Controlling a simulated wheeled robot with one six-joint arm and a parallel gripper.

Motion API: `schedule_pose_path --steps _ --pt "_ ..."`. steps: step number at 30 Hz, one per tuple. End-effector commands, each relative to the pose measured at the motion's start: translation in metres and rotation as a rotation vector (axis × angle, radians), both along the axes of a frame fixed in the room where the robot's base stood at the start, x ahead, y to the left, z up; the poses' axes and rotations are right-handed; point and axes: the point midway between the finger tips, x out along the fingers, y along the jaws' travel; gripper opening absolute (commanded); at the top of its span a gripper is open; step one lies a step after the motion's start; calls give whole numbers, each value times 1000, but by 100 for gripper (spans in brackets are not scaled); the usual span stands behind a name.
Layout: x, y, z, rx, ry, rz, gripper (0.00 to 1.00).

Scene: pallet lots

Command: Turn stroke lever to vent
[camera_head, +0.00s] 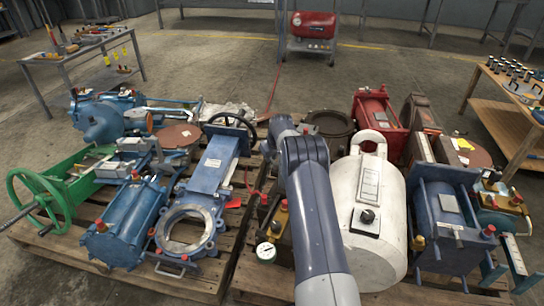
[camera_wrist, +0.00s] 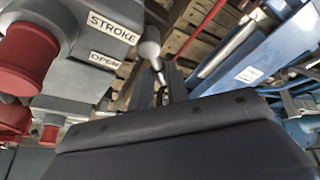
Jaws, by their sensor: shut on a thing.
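In the wrist view, a grey housing (camera_wrist: 75,62) fills the upper left. It carries a white STROKE label (camera_wrist: 114,27) and, below it, an OPEN label (camera_wrist: 105,60). The stroke lever (camera_wrist: 150,47) is a pale tapered piece with a thin rod, just right of these labels. My gripper (camera_wrist: 168,82) is shut on the lever's thin end; its dark body covers the lower part of this view. No VENT label is readable. In the head view, my arm hides the gripper and the lever.
Red knobs (camera_wrist: 28,52) jut from the housing at left. In the head view, a blue valve (camera_head: 212,170) and a white cylinder (camera_head: 372,215) stand close on either side of my arm on wooden pallets (camera_head: 205,285). Open floor lies behind the pallets.

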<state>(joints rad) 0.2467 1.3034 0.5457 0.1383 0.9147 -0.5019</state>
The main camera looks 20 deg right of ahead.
Motion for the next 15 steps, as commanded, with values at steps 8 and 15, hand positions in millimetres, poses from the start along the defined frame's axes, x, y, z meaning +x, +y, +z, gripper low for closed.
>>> schedule_pose_path --steps 8,15 --pt "-2 3 1 2 1 163 0" --pt "-4 9 0 1 1 359 0"
